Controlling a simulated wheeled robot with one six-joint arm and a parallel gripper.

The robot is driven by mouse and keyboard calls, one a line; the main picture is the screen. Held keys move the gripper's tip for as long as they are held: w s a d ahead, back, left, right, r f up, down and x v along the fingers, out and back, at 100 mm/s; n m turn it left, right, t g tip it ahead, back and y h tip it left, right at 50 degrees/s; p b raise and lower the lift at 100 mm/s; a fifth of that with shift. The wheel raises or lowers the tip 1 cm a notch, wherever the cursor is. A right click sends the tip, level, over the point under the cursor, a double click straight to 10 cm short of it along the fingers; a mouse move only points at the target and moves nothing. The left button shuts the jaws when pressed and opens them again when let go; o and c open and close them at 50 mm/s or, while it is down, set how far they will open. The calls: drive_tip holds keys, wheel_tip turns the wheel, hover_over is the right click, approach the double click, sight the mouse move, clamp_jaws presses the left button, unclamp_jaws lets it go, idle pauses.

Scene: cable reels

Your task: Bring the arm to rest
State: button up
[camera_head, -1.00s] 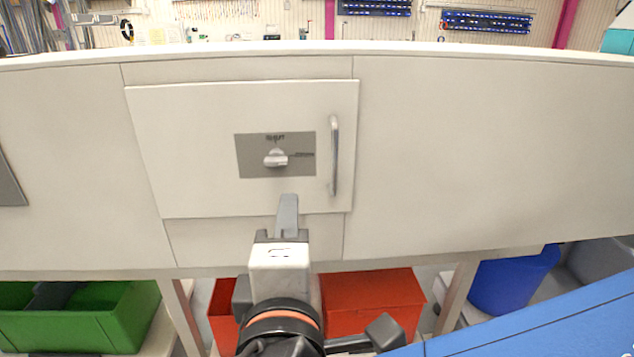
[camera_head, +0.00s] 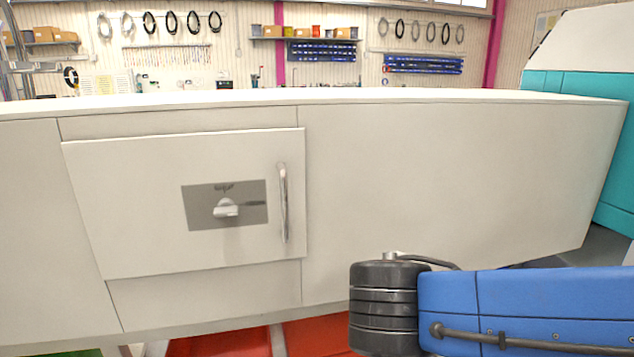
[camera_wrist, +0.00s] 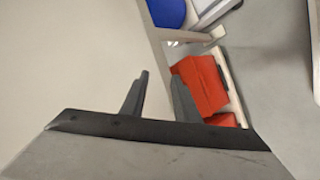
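My gripper (camera_wrist: 160,76) shows in the wrist view. Its two dark fingers stand apart with nothing between them, so it is open and empty. A pale panel fills the left of that view, and red bins (camera_wrist: 203,84) lie beyond the fingers. In the head view my blue arm link and black joint (camera_head: 384,308) reach in from the lower right, in front of the white bench. The gripper itself is out of the head view.
The bench front has a shut-looking door (camera_head: 140,205) with a grey switch plate (camera_head: 250,190) and a metal handle (camera_head: 283,203). Red bins (camera_head: 225,343) sit beneath it. A teal and white machine (camera_head: 575,105) stands at the right. The bench top (camera_head: 350,96) looks mostly clear.

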drive_tip(key=s+d+f+m+g+y, duration=0.2)
drive_tip(key=s+d+f+m, duration=0.2)
drive_tip(key=d+m, duration=0.2)
drive_tip(key=s+d+f+m+g+y, duration=0.2)
drive_tip(key=s+d+f+m, duration=0.2)
drive_tip(key=d+m, duration=0.2)
drive_tip(key=shift+s+d+f+g+y, duration=0.15)
drive_tip(key=shift+d+f+g+y, duration=0.2)
drive_tip(key=shift+d, duration=0.2)
idle(1.1)
